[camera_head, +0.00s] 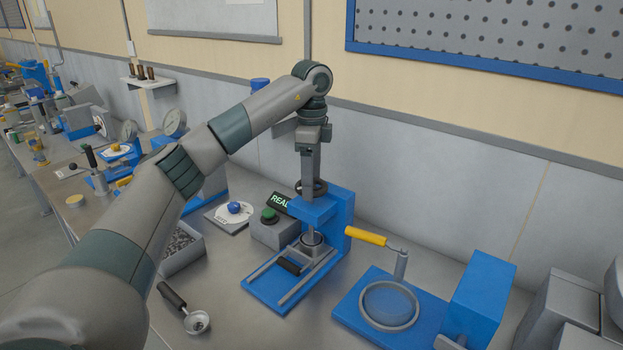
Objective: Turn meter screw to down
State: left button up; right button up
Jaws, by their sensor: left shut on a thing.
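A blue press-like stand (335,215) stands on the bench at the middle, with two rails on its base. A dark round handwheel (318,188), which looks like the meter screw, sits at the top of the stand. My left gripper (309,186) points straight down from above and is shut on this handwheel. The fingers and wrist hide part of the wheel, and its turn angle cannot be read. Below it a metal cylinder (312,241) sits under the blue head. My right gripper is not in view.
A grey box with a green button (269,214) and a lit green sign (279,201) stand close left. A blue-knobbed dial (236,209), grey bin (184,254) and black-handled scoop (196,322) lie further left. A yellow-handled lever (366,236) and round dish (389,304) are right.

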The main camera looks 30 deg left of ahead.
pick_arm(q)
jog(key=shift+r+n, duration=0.15)
jog(key=shift+n, duration=1.15)
jog(key=o, duration=1.1)
notch_tip(320, 180, up, 17)
jog(key=shift+r, duration=0.15)
